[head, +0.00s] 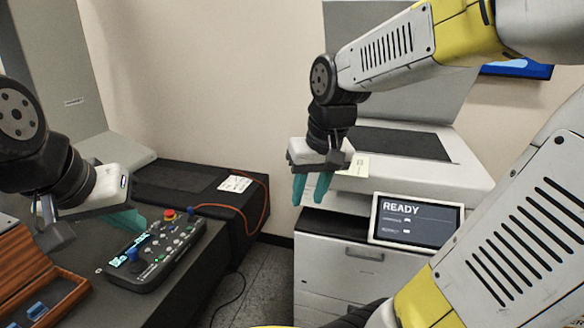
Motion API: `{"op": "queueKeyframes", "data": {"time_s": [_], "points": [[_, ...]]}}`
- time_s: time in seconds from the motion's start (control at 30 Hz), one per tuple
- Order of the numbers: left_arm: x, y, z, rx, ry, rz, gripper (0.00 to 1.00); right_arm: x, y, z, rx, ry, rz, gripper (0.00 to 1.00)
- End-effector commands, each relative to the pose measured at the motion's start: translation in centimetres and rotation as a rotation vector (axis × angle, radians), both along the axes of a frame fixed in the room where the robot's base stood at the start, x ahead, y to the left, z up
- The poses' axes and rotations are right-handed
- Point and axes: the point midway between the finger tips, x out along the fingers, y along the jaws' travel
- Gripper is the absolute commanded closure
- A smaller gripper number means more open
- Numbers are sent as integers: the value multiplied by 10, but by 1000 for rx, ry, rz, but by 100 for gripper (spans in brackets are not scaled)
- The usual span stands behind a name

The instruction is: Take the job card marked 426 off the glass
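A cream card (355,166) lies at the front left edge of the white scanner's top, beside the dark glass (404,143). It is partly behind my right gripper, and I cannot read any number on it. My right gripper (311,192) points down in front of the scanner's left end, its teal fingers a little apart with nothing seen between them. It appears nearer to me than the card. My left gripper (92,214) is at the left above the dark bench, its teal fingers wide apart and empty, close to the control pendant.
The scanner's lid (400,95) stands raised. A screen (417,221) reading READY is on its front. A control pendant (158,248) and a wooden box (40,280) are on the bench. A black case (195,180) carries a white label (235,184) and an orange cable.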

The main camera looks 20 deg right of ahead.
Motion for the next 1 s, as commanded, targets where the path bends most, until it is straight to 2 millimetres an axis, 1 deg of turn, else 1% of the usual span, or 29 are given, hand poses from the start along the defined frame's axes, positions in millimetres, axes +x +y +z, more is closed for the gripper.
{"op": "queueKeyframes", "data": {"time_s": [0.03, 0.17, 0.3, 0.4, 0.47, 0.5, 0.57, 0.67, 0.7, 0.8, 0.9, 1.0], "points": [[0, 0, 0, 0, 0, 0, 100, 15, -5, -12, -42, 64, 1, 67], [0, 0, 0, 0, 0, 0, 100, 49, -25, -40, -176, 193, -19, 67], [0, 0, 0, 0, 0, 0, 100, 83, -48, -66, -368, 307, -42, 67], [0, 0, 0, 0, 0, 0, 100, 108, -63, -80, -532, 367, -62, 67], [0, 0, 0, 0, 0, 0, 100, 123, -71, -85, -641, 392, -72, 67], [0, 0, 0, 0, 0, 0, 100, 133, -75, -87, -717, 404, -78, 67], [0, 0, 0, 0, 0, 0, 100, 149, -80, -88, -833, 413, -88, 67], [0, 0, 0, 0, 0, 0, 100, 175, -84, -83, -1022, 408, -102, 67], [0, 0, 0, 0, 0, 0, 100, 184, -83, -80, -1090, 399, -107, 67], [0, 0, 0, 0, 0, 0, 100, 204, -78, -71, -1235, 372, -117, 67], [0, 0, 0, 0, 0, 0, 100, 217, -72, -64, -1332, 345, -122, 67], [0, 0, 0, 0, 0, 0, 100, 224, -67, -59, -1384, 327, -125, 67]]}}
